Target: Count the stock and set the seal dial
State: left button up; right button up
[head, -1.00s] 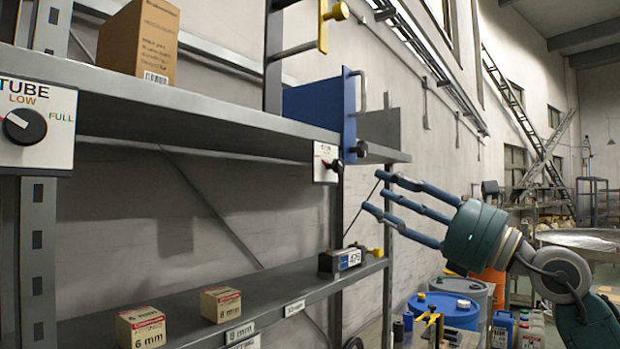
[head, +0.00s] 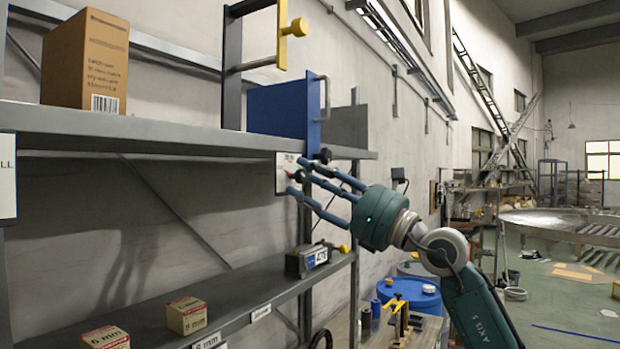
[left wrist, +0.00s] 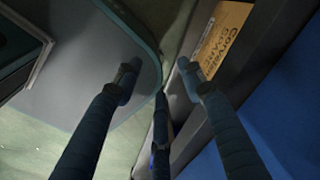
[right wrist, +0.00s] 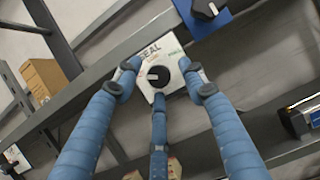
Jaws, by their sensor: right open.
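The white seal dial plate (head: 283,174) hangs at the front edge of the upper shelf. In the right wrist view its black knob (right wrist: 158,76) sits under the word SEAL. My right gripper (head: 299,176) is open, its fingers spread around the plate and partly covering it; I cannot tell whether they touch the knob. A dark counter (head: 306,260) with a number display is further right. My left gripper (left wrist: 160,76) shows open and empty in the left wrist view.
A brown carton (head: 85,62) stands on the upper shelf (head: 150,130). A blue panel (head: 283,110) and a yellow-handled frame (head: 283,35) are near the dial. Blue drums (head: 410,293) stand on the floor behind. A second dial plate (head: 7,176) is cut off at left.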

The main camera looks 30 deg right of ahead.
grip_shut()
pick_arm(q)
jog(key=shift+s, duration=0.75)
